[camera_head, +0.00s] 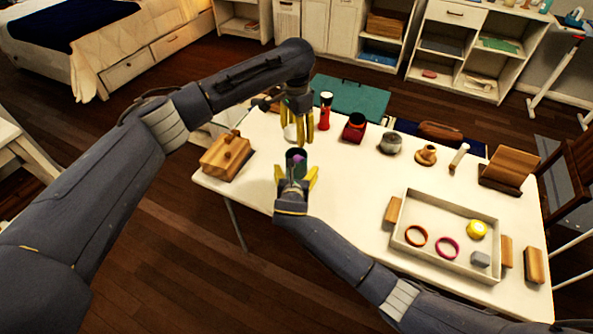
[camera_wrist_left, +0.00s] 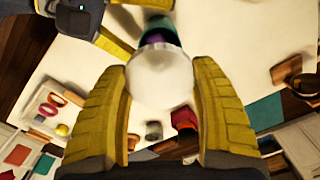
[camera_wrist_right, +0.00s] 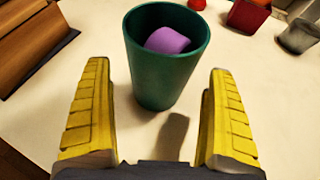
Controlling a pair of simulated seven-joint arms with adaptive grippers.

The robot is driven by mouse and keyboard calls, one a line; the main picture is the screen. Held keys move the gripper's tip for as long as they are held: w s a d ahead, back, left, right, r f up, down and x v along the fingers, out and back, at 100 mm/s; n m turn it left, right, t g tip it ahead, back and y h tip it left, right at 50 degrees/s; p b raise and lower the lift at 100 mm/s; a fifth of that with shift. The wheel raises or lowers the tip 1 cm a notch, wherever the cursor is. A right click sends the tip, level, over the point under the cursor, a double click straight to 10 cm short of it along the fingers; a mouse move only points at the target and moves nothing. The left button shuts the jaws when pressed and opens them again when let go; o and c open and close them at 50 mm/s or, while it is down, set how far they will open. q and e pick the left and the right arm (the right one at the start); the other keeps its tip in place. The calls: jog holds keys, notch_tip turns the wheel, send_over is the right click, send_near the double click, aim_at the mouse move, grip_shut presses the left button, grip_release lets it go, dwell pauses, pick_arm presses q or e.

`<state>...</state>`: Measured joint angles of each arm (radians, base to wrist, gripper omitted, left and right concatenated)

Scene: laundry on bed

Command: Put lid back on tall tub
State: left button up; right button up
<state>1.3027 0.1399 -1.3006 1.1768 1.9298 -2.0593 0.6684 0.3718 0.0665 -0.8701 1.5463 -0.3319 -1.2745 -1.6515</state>
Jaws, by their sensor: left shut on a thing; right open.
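The tall tub (camera_head: 296,155) is a dark green, open-topped cup standing upright on the white table, with a purple object (camera_wrist_right: 167,41) inside. My left gripper (camera_head: 299,137) is shut on a round whitish lid (camera_wrist_left: 160,78), which it holds above and just beyond the tub. The lid is partly hidden by the fingers in the head view (camera_head: 290,132). My right gripper (camera_head: 296,174) is open, its fingers on either side of the tub's near side. In the right wrist view, the tub (camera_wrist_right: 165,75) stands ahead between the fingertips, with gaps on both sides.
A wooden box (camera_head: 226,157) stands left of the tub. A red-and-black bottle (camera_head: 325,112), a red container (camera_head: 354,127) and a grey pot (camera_head: 390,144) stand to the right. A white tray (camera_head: 447,196) holds rings and small items. Bare table lies between the tub and tray.

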jog(key=shift+x, duration=1.6)
jog(key=c, duration=1.7)
pick_arm(q)
send_over(297, 157)
jog(key=shift+a+f, duration=0.1)
jog(key=shift+f, duration=2.4)
jog(key=shift+f, duration=0.9)
jog(key=shift+f, duration=0.55)
